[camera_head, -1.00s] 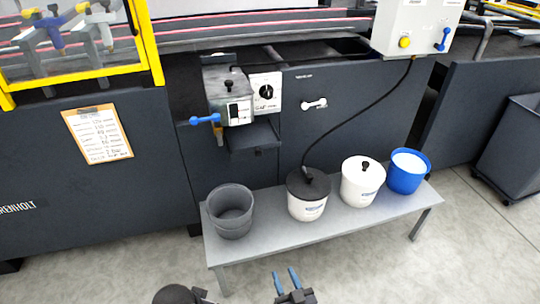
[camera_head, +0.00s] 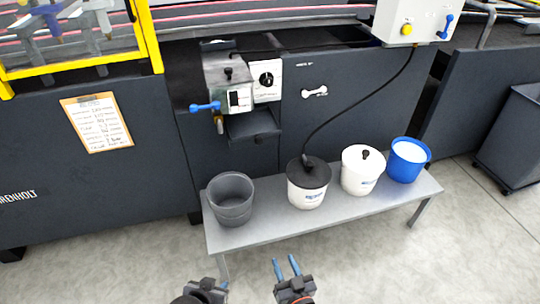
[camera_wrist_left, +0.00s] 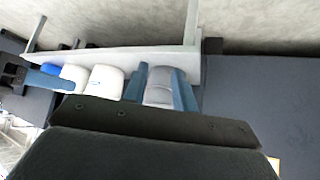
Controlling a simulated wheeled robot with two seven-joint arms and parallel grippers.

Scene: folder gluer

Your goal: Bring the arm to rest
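My left gripper (camera_head: 216,286) is at the bottom edge of the head view, in front of the bench and only partly visible. In the left wrist view its two blue fingers (camera_wrist_left: 160,80) stand apart with nothing between them; the grey bucket shows beyond the gap. My right gripper (camera_head: 287,267) is at the bottom centre of the head view. Its two blue fingers are apart and empty, above the floor in front of the bench. It also shows at the left of the left wrist view (camera_wrist_left: 50,80).
A grey bench (camera_head: 268,232) holds an empty grey bucket (camera_head: 231,201), a black-lidded pot (camera_head: 308,185) with a hose, a white lidded pot (camera_head: 362,171) and a blue bucket (camera_head: 408,162). The dark machine stands behind. Floor in front is clear.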

